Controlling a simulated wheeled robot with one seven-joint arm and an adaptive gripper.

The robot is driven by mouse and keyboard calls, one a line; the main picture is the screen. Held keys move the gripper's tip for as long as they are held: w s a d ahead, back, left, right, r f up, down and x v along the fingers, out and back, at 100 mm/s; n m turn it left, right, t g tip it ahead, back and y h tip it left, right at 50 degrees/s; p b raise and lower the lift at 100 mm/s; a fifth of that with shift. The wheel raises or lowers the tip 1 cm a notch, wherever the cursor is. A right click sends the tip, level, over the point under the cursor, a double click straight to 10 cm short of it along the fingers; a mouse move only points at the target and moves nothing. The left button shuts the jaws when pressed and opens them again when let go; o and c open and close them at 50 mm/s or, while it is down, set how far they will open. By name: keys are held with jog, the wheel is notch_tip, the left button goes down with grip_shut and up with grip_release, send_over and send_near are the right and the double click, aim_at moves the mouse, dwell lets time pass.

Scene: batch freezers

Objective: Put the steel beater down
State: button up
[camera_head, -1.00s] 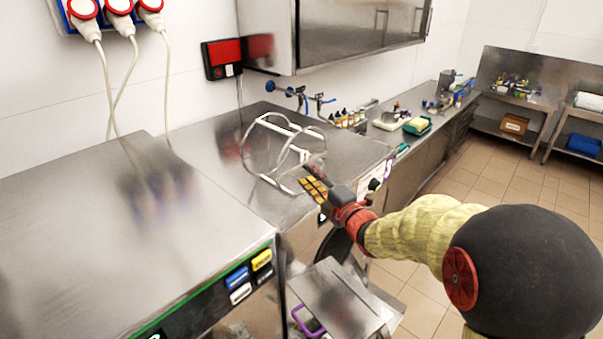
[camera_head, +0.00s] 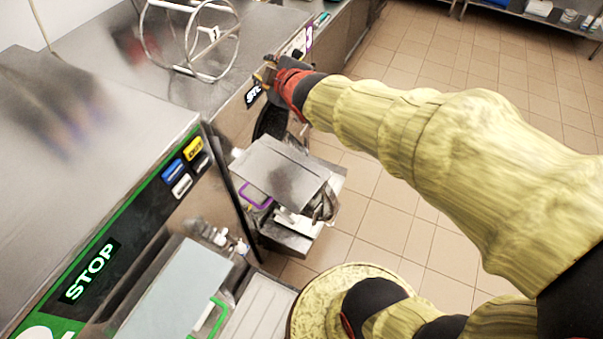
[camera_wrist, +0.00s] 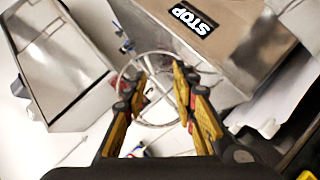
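The steel beater (camera_head: 237,42), an open frame of thin rings and bars, lies on its side on the steel machine top (camera_head: 95,38). Its upper edge is cut off in the head view. My gripper (camera_head: 264,72) is just right of and below the beater, by the machine's front edge, with a visible gap to its rings. In the wrist view my gripper (camera_wrist: 158,78) has its fingers spread with nothing clamped between them. The beater's ring (camera_wrist: 160,125) shows beyond and between the fingers there.
A front machine with a STOP label (camera_head: 91,271) and coloured buttons (camera_head: 181,170) stands at lower left. A steel tray-like piece (camera_head: 283,172) juts out below my gripper. Tiled floor (camera_head: 400,60) is open to the right.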

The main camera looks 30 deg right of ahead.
jog(key=s+a+f+m+g, duration=0.2)
jog(key=s+m, duration=0.1)
jog(key=s, duration=0.6)
jog(key=s+a+f+m+g, duration=0.2)
jog(key=s+m+g, duration=0.1)
jog(key=s, duration=0.6)
jog(key=s+a+f+m+g+y, duration=0.1)
jog(key=s+m, duration=0.3)
jog(key=s, duration=0.5)
jog(key=shift+a+f+g, duration=0.45)
jog(key=shift+a+g, duration=0.1)
jog(key=shift+g, duration=0.35)
